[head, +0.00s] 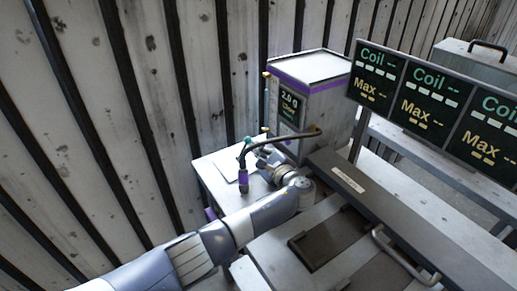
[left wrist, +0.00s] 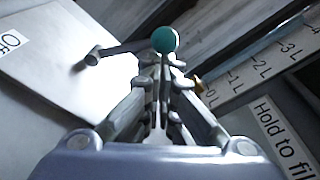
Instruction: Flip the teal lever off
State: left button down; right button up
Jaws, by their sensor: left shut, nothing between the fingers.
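The teal lever shows in the left wrist view as a round teal knob (left wrist: 164,39) on a grey rod that runs left to a pivot on a pale panel. A partly cut-off label (left wrist: 10,42) beginning "OF" is left of the pivot. My left gripper (left wrist: 158,62) is shut and empty, its fingertips right at the knob; I cannot tell whether they touch it. In the head view my left gripper (head: 262,152) is beside the white box, near a small teal knob (head: 247,140). My right gripper is not in view.
A white box with a purple band (head: 310,78) and a "2.0 g" display stands behind the gripper. A dark curved pipe with a purple end (head: 243,178) hangs close by. "Coil" screens (head: 425,97) stand at right. A scale marked in litres (left wrist: 262,70) is at right in the wrist view.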

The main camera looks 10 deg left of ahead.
aim_at(246, 145)
pick_arm(q)
jog(key=shift+s+r+n, duration=0.1)
jog(key=shift+r+n, duration=0.1)
jog(key=shift+n, duration=0.2)
jog(key=shift+s+a+r+n, duration=0.1)
jog(key=shift+a+r+n, duration=0.1)
jog(key=shift+n, duration=0.2)
jog(key=shift+s+a+r+n+t+b, duration=0.35)
jog(key=shift+n+b, duration=0.25)
jog(key=shift+n, duration=0.4)
jog(key=shift+s+a+r+n+t+b, duration=0.1)
jog(key=shift+s+a+r+n+b, duration=0.2)
jog(key=shift+n+b, duration=0.4)
jog(key=shift+s+a+r+n+t+b, duration=0.15)
jog(key=shift+s+a+r+n+b, duration=0.25)
jog(key=shift+n, duration=0.45)
jog(key=shift+s+a+r+n+t+b, duration=0.1)
jog(key=shift+s+a+n+b, duration=0.1)
jog(key=shift+n+b, duration=0.5)
jog(key=shift+s+d, duration=0.25)
jog(key=v, duration=1.1)
jog(key=shift+s+d, duration=0.1)
jog(key=shift+d, duration=0.05)
